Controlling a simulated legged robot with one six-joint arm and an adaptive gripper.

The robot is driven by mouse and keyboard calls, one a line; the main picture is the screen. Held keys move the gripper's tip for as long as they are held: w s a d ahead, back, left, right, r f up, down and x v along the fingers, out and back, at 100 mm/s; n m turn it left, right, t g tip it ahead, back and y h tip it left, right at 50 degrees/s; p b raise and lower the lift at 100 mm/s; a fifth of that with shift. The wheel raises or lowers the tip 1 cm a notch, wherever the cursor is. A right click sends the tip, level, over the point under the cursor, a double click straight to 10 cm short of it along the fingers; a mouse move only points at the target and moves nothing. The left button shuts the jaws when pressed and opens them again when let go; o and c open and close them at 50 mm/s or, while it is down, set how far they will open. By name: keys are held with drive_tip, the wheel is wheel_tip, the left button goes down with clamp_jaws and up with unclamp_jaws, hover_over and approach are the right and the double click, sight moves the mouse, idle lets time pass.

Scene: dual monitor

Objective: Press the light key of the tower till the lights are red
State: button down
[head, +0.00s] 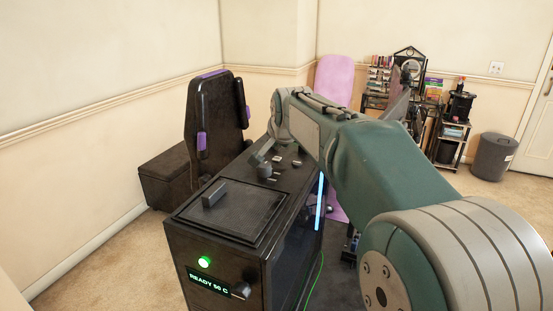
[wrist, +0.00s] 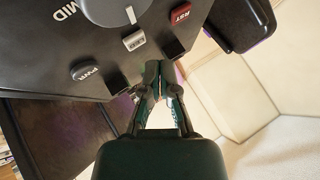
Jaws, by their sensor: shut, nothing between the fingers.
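The tower (head: 240,225) is a black case with a light strip (head: 320,203) glowing blue on its right side. In the wrist view its top panel carries a small grey key (wrist: 134,40) whose label I cannot read clearly. It sits between a black PWR key (wrist: 87,72) and a red RST key (wrist: 180,16). My gripper (wrist: 160,66) is shut and empty, its fingertips close to the panel edge, just below and right of the grey key. I cannot tell whether they touch anything. In the head view my arm hides the gripper.
A round knob (wrist: 112,10) marked MID is above the keys. The tower's front has a green light (head: 204,262) and a display reading READY 50 C (head: 209,283). A black and purple chair (head: 215,120) stands behind it; a bin (head: 494,156) is far right.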

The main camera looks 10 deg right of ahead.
sight(277, 159)
drive_tip(key=shift+r, duration=2.15)
drive_tip(key=s, duration=0.3)
drive_tip(key=s+n, duration=0.1)
drive_tip(key=s, duration=0.2)
drive_tip(key=s+f+n, duration=0.1)
drive_tip(key=s, duration=0.2)
drive_tip(key=shift+f+g, duration=0.1)
drive_tip(key=shift+g, duration=0.3)
drive_tip(key=s+f+n, duration=0.1)
drive_tip(key=s, duration=0.2)
drive_tip(key=s+f, duration=0.1)
drive_tip(key=s, duration=0.3)
drive_tip(key=s+f+n+g, duration=0.1)
drive_tip(key=s+f, duration=0.1)
drive_tip(key=s, duration=0.1)
drive_tip(key=shift+s+n, duration=0.25)
drive_tip(key=shift+n, duration=0.05)
drive_tip(key=s+f+n+g, duration=0.1)
drive_tip(key=s+f+n, duration=0.1)
drive_tip(key=s+f, duration=0.3)
drive_tip(key=s+f+n, duration=0.2)
drive_tip(key=s+f, duration=0.4)
drive_tip(key=s, duration=0.5)
drive_tip(key=shift+s+f+g, duration=0.3)
drive_tip(key=shift+g, duration=0.1)
drive_tip(key=shift+w+r, duration=0.1)
